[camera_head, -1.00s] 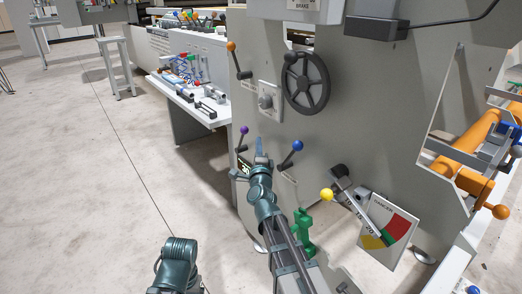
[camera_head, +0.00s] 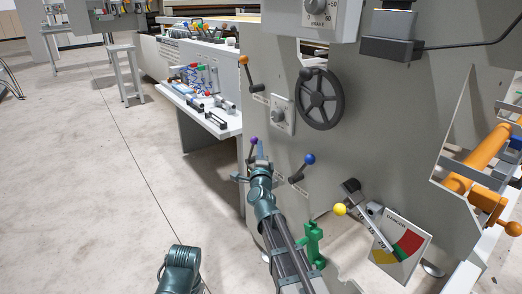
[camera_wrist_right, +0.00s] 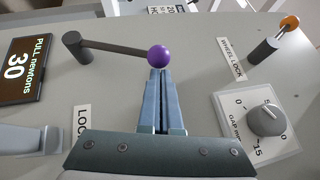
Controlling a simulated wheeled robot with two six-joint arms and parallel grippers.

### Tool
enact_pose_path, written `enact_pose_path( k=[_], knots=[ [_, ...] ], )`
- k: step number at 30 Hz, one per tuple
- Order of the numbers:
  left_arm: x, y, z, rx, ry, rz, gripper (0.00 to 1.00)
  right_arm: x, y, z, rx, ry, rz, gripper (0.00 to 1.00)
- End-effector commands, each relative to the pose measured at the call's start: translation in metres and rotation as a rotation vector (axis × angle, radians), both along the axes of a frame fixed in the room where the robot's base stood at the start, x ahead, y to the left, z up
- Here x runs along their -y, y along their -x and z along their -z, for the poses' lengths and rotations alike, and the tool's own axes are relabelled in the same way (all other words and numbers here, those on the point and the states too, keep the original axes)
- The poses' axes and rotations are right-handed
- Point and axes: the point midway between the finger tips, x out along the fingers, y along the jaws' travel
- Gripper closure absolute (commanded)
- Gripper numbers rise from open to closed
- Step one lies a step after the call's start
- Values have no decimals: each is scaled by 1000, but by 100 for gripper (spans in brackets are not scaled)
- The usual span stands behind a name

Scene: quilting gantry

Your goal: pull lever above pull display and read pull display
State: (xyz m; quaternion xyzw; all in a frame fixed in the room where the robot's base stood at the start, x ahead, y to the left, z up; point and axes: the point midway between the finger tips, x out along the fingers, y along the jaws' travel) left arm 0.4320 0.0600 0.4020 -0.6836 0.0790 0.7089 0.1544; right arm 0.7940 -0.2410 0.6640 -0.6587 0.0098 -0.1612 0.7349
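The lever with a purple ball knob (camera_wrist_right: 158,56) juts from a dark post on the grey machine side in the right wrist view. The knob also shows in the head view (camera_head: 253,140). The pull display (camera_wrist_right: 17,68), at the left of the right wrist view, is dark and reads "PULL newtons 30". My right gripper (camera_wrist_right: 160,73) has its fingers together, tips right at the knob's near edge; they are not around it, and contact is unclear. It also shows in the head view (camera_head: 261,147). My left arm shows at the bottom, but its gripper does not.
Near the right gripper are an orange-knobbed wheel lock lever (camera_wrist_right: 288,23), a gap dial (camera_wrist_right: 266,119) and a blue-knobbed lever (camera_head: 309,159). A handwheel (camera_head: 320,98), a yellow-knobbed lever (camera_head: 340,209) and a danger gauge (camera_head: 402,246) sit farther right. Floor at left is open.

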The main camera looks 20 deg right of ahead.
Motion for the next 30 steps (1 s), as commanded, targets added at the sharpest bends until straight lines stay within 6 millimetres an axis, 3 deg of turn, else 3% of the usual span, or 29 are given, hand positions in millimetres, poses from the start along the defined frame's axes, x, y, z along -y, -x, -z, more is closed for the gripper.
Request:
enact_pose_path(
  k=[12,21,30],
  knots=[
    [0,0,-26,-1,0,4,19,-15,-42,-27,1,-2,0,100],
    [0,0,-32,-2,0,6,19,-25,-69,-32,1,-2,-1,100],
    [0,0,-33,-2,0,6,19,-30,-84,-33,-1,0,-1,100]
  ],
)
